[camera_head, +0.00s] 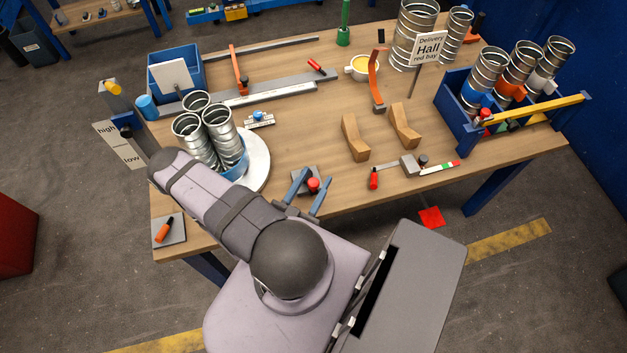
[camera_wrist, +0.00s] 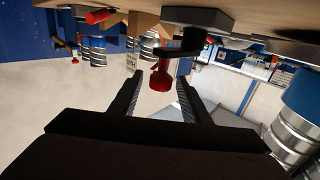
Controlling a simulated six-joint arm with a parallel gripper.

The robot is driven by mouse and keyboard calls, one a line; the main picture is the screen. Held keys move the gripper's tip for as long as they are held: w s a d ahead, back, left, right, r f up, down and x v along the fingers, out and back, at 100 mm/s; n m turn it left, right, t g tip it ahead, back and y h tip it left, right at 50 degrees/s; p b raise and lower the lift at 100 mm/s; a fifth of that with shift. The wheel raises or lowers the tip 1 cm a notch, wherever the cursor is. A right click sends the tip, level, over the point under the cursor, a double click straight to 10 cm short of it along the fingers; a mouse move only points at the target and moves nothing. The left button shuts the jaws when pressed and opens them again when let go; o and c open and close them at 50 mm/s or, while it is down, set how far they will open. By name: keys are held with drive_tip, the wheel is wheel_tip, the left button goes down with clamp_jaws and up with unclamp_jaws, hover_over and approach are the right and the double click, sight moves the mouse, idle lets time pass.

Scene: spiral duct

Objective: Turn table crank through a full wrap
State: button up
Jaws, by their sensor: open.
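The table crank (camera_head: 313,185) is near the table's front edge, with a red knob on a dark arm and a grey block. In the wrist view its red knob (camera_wrist: 160,77) hangs from the dark arm (camera_wrist: 182,50) in the inverted picture. My gripper (camera_head: 317,177) is open, with one blue finger on each side of the knob. In the wrist view the knob shows between the fingertips, with gaps on both sides. The white turntable (camera_head: 259,172) stands left of the crank, bearing several upright silver spiral ducts (camera_head: 219,121); my arm hides part of it.
A high/low sign (camera_head: 119,144) stands at the left edge. Wooden cradles (camera_head: 355,137), a red-handled tool (camera_head: 374,179) and a grey block (camera_head: 409,165) lie right of the crank. A blue crate (camera_head: 455,117) holds ducts at the right.

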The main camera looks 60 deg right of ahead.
drive_tip(key=shift+c, duration=0.3)
clamp_jaws()
drive_tip(key=p, duration=0.3)
drive_tip(key=shift+d+r+t, duration=0.1)
drive_tip(key=shift+r+t, duration=0.1)
drive_tip(key=shift+t, duration=0.1)
drive_tip(key=p, duration=0.3)
drive_tip(key=n+t+p, duration=0.1)
drive_tip(key=p, duration=0.2)
drive_tip(key=shift+s+d+t, duration=0.2)
drive_tip(key=shift+d+t, duration=0.05)
drive_tip(key=shift+t, duration=0.05)
drive_tip(key=shift+f+n+t+p, duration=0.25)
drive_tip(key=shift+n+t+p, duration=0.05)
drive_tip(key=shift+p, duration=0.25)
drive_tip(key=shift+o, duration=0.3)
unclamp_jaws()
